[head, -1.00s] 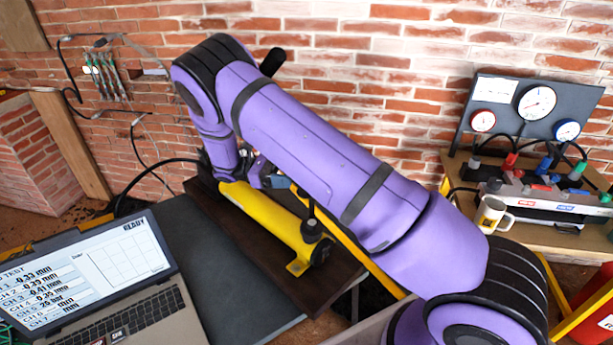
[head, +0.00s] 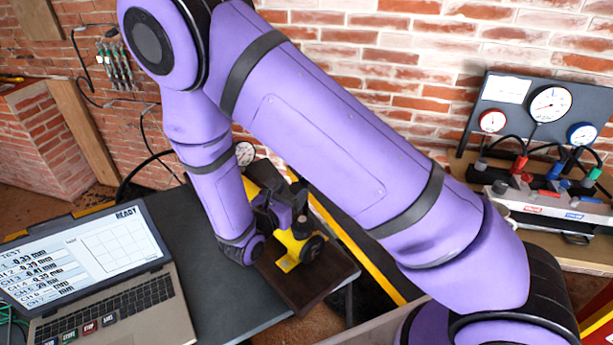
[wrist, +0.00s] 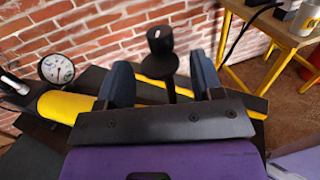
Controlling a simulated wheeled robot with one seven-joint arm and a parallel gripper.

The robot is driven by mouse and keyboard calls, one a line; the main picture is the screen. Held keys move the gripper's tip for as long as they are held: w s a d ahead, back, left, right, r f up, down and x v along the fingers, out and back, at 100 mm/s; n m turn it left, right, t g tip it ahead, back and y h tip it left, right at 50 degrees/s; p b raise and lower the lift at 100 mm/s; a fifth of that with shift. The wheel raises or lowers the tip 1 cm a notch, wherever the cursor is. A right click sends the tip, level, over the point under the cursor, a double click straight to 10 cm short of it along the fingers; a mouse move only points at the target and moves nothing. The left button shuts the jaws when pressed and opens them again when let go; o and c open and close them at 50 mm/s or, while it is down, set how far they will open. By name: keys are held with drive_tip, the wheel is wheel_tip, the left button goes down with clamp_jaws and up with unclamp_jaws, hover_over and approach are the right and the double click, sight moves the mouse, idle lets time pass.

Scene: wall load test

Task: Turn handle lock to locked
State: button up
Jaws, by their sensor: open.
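The yellow hand pump (head: 288,264) lies on a dark board on the bench, partly hidden by my arm in the head view. It also shows in the wrist view (wrist: 65,106). A black knob on a dark stem (wrist: 160,41) stands up between and beyond my fingers in the wrist view. I cannot tell whether it is the handle lock, or which way the lock is set. My gripper (wrist: 163,82) is open with nothing clamped, its two blue-grey fingers on either side of the stem. In the head view my gripper (head: 286,205) is low over the pump, partly hidden.
A dial gauge (wrist: 57,69) stands left of my fingers, close to the brick wall. An open laptop (head: 95,270) sits at the left of the bench. A gauge panel (head: 540,110) and valve manifold (head: 550,205) stand on a wooden table at right.

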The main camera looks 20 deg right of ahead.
drive_tip(key=x, duration=0.7)
drive_tip(key=shift+w+d, duration=0.15)
